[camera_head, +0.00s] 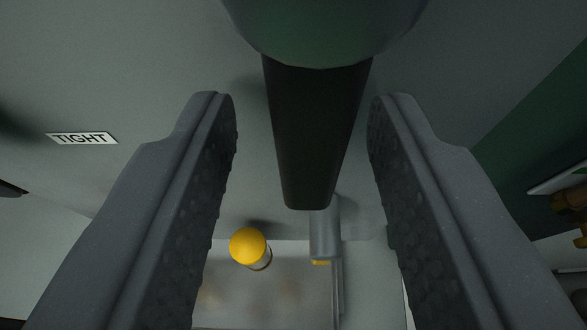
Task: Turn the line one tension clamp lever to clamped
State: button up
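A black lever (315,135) hangs down from a dark green round hub (325,25) at the top middle of the view. It looks like the tension clamp lever, though no line number shows. My gripper (303,115) is open, with one dark finger on each side of the lever. Gaps show between the lever and both finger pads, so the fingers appear not to touch it. A "TIGHT" label (82,138) is on the grey panel to the left. The top of the hub is cut off by the frame.
A yellow-topped knob (250,246) and a grey cylindrical part (325,232) are below the lever, between my fingers. A green surface (535,130) is at the right, with brass-coloured parts (572,199) near the right edge. Grey panel (150,60) is clear at upper left.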

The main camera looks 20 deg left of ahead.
jog(key=p+v, duration=0.2)
jog(key=v, duration=1.1)
jog(key=shift+s, duration=0.25)
jog(key=shift+a+f, duration=0.1)
